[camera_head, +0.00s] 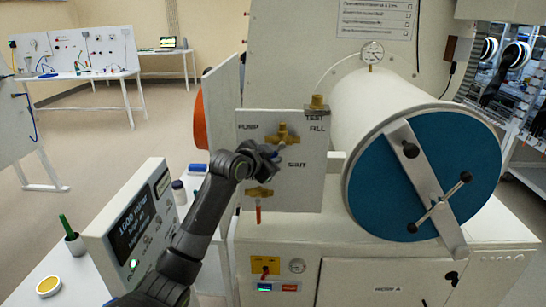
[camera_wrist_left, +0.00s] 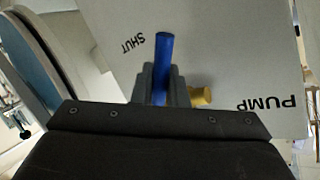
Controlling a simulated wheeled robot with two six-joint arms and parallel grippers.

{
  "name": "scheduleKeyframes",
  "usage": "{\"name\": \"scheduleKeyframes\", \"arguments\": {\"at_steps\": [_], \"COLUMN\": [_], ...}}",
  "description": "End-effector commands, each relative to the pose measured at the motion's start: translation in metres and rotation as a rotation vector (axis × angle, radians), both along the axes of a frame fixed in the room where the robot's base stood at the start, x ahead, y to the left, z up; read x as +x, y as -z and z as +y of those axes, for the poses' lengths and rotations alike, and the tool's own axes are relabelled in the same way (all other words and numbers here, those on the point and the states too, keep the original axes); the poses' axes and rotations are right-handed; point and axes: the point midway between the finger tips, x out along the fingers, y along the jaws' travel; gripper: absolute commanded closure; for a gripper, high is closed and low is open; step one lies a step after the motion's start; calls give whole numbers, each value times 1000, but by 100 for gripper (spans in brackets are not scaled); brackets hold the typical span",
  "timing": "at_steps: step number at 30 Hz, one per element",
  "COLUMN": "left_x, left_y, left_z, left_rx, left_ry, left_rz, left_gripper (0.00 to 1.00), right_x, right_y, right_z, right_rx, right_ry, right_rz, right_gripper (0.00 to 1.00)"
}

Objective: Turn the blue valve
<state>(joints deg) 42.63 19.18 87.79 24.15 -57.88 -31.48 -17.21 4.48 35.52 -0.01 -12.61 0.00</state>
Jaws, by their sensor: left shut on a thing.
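The blue valve's handle (camera_wrist_left: 163,50) shows in the left wrist view as a blue bar between the two grey fingers of my left gripper (camera_wrist_left: 161,85), which is shut on it. Its tip sticks out past the fingers, beside the word SHUT. A brass stub (camera_wrist_left: 201,96) shows beside the fingers. In the head view my left gripper (camera_head: 275,156) is at the white valve panel (camera_head: 306,185), just below the upper brass valve body (camera_head: 283,132) and near the SHUT label. There the gripper mostly hides the handle. My right gripper is in neither view.
A lower brass valve with a red handle (camera_head: 258,214) is on the same panel, below my gripper. A white cylinder chamber with a blue door (camera_head: 424,175) stands to the right. A display box (camera_head: 130,225) stands to the left, near my arm.

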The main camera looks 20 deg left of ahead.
Motion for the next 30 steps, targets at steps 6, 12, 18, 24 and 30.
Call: {"name": "scheduleKeyframes", "arguments": {"at_steps": [6, 12, 18, 24, 30], "left_x": [0, 0, 0, -6, -29], "left_y": [0, 0, 0, -2, -8], "left_z": [0, 0, 0, 2, 7], "left_rx": [0, -1, -1, 0, 2], "left_ry": [0, 0, 0, -1, -1], "left_rz": [0, -1, -1, -3, -4], "left_gripper": [100, 69, 69, 69, 69], "right_x": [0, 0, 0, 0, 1], "right_y": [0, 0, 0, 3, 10], "right_z": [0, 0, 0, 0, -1], "right_rx": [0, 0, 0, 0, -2], "right_ry": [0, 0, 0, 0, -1], "right_rz": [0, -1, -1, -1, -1], "right_gripper": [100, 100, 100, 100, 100]}}
